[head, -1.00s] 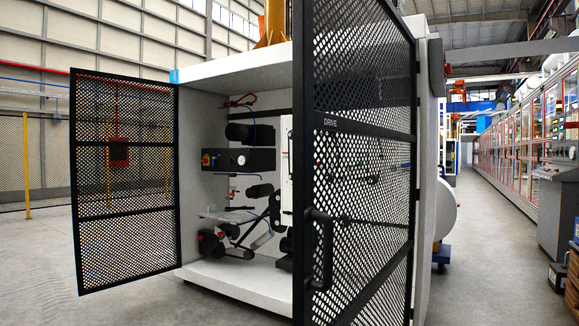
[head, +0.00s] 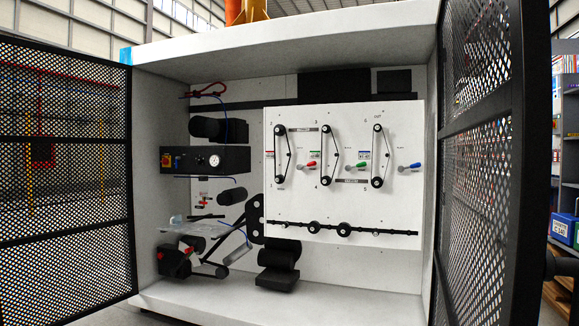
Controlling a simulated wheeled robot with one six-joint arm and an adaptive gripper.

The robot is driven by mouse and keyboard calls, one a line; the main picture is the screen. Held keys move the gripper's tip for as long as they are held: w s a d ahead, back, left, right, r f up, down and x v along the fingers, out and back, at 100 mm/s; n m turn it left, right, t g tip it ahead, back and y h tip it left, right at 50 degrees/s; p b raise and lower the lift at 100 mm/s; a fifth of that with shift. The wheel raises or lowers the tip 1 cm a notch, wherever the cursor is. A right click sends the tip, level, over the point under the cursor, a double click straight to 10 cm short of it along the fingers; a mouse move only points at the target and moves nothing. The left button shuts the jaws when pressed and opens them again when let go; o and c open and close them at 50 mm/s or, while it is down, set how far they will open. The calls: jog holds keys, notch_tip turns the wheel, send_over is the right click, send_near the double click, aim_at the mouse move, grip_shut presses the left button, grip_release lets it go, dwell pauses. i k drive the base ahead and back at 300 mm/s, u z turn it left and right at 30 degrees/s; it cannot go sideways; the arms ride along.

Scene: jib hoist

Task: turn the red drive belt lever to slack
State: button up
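The red drive belt lever (head: 310,164) is on the white panel (head: 390,215) inside the open cabinet, in the head view. It sits just right of the leftmost belt (head: 284,155) and its pulleys. Its red grip points to the right and slightly up from its pivot. A small red label lies to its left, but its words are too small to read. Similar levers with a green grip (head: 361,165) and a blue grip (head: 415,165) are to its right, each beside its own belt. My gripper is not in view.
Mesh doors stand open on the left (head: 65,180) and right (head: 480,170) of the cabinet. A black box with a gauge (head: 205,160), rollers and a small platform fill the cabinet's left part. The space in front of the panel looks clear.

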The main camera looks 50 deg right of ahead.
aim_at(299, 166)
jog(key=i, duration=1.2)
jog(key=z, duration=2.1)
jog(key=i, duration=2.5)
jog(key=u, duration=0.25)
